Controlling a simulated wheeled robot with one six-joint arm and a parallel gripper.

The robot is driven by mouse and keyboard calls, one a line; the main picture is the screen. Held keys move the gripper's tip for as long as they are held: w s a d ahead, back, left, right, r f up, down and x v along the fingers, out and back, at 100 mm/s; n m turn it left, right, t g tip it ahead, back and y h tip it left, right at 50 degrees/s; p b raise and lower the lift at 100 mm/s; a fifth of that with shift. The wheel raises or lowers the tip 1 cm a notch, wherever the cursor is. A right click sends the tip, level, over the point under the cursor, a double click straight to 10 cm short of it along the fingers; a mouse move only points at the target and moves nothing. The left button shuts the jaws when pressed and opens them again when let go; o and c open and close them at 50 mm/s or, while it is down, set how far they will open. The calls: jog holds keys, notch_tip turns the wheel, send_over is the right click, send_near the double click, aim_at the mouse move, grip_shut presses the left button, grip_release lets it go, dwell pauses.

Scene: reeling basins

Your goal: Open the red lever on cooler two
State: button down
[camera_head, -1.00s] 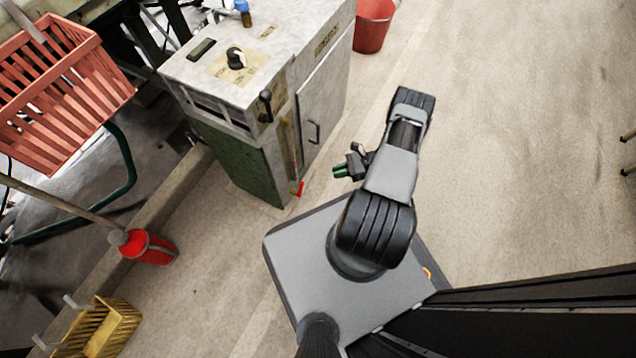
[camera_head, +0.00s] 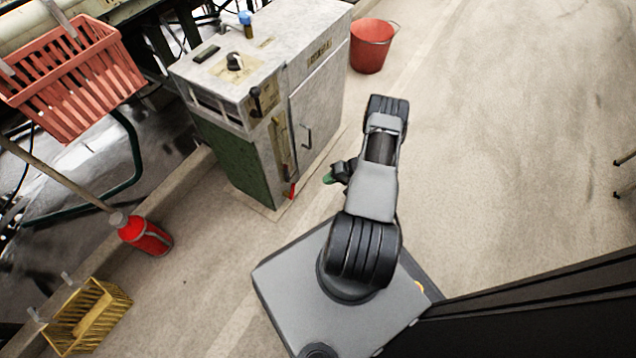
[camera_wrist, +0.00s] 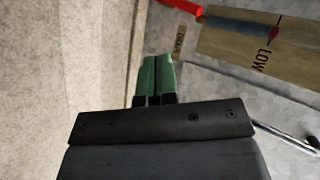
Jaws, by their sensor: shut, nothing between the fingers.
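The cooler (camera_head: 325,90) is a grey metal cabinet with a green lower side, standing left of my arm in the head view. Its red lever (camera_head: 291,190) shows low on the front corner. In the wrist view the red lever (camera_wrist: 182,8) is at the top edge, above a plate marked LOW (camera_wrist: 240,42) and a small tag reading DRAIN (camera_wrist: 181,40). My gripper (camera_head: 327,179) is shut and empty, apart from the lever and to its right. Its green fingertips (camera_wrist: 155,75) lie together in the wrist view, below the lever. No number on the cooler is readable.
A red bucket (camera_head: 371,46) stands behind the cooler. A red basket (camera_head: 75,85) hangs at upper left, a red bottle-shaped object (camera_head: 146,236) stands below it, and a yellow basket (camera_head: 90,318) is at lower left. Open floor (camera_head: 510,150) lies to the right.

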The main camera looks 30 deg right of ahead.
aim_at(292, 191)
jog(key=a+r+b+x, duration=0.1)
jog(key=b+x, duration=0.3)
jog(key=x, duration=0.7)
jog(key=shift+w+a+r, duration=0.35)
jog(key=shift+a+r, duration=0.05)
jog(key=shift+r, duration=0.1)
